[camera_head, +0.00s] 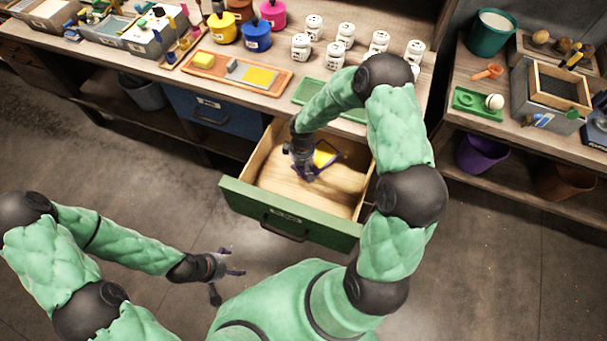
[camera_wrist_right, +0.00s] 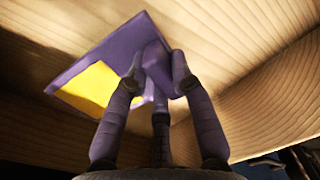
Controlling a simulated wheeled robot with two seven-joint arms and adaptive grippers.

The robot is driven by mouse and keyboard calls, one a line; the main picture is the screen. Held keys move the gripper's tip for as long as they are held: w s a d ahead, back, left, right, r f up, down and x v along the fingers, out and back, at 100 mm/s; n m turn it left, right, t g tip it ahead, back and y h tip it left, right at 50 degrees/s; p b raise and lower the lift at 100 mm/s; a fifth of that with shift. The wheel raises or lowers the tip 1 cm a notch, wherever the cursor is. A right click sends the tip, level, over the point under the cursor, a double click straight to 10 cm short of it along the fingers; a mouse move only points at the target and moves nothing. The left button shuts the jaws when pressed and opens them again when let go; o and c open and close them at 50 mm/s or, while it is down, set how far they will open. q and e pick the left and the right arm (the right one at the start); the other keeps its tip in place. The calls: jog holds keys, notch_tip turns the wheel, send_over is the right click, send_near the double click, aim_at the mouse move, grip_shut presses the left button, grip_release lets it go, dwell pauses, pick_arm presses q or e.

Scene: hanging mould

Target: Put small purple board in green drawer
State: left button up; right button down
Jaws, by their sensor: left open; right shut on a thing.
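The green-fronted drawer (camera_head: 240,201) is pulled open below the bench, with a bare wooden inside. My right gripper (camera_head: 303,168) is inside the drawer opening, shut on the small purple board (camera_head: 328,157), which has a yellow patch. In the right wrist view the fingers (camera_wrist_right: 160,85) grip a raised purple part of the board (camera_wrist_right: 125,48), with the drawer's wood around it. I cannot tell whether the board touches the drawer bottom. My left gripper (camera_head: 226,272) is open and empty above the floor, left of the drawer front.
A closed blue drawer (camera_head: 215,112) is left of the green one. The bench top holds an orange tray (camera_head: 220,72), a green tray (camera_head: 312,91), paint pots (camera_head: 257,35) and several white jars (camera_head: 300,46). A side bench with a grey box (camera_head: 540,100) stands at right.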

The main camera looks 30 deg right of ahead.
notch_tip(320, 180, down, 5)
jog(key=shift+r+b, duration=0.15)
jog(key=shift+b, duration=0.85)
jog(key=shift+r, duration=0.1)
jog(key=shift+f, duration=0.25)
jog(key=c, duration=1.1)
grip_release()
jog(key=shift+o, duration=0.2)
jog(key=shift+r, duration=0.1)
jog(key=shift+r+p, duration=0.3)
jog(key=shift+r, duration=0.2)
notch_tip(320, 180, up, 11)
jog(key=p, duration=0.4)
jog(key=shift+r+p, duration=0.15)
jog(key=shift+p, duration=0.2)
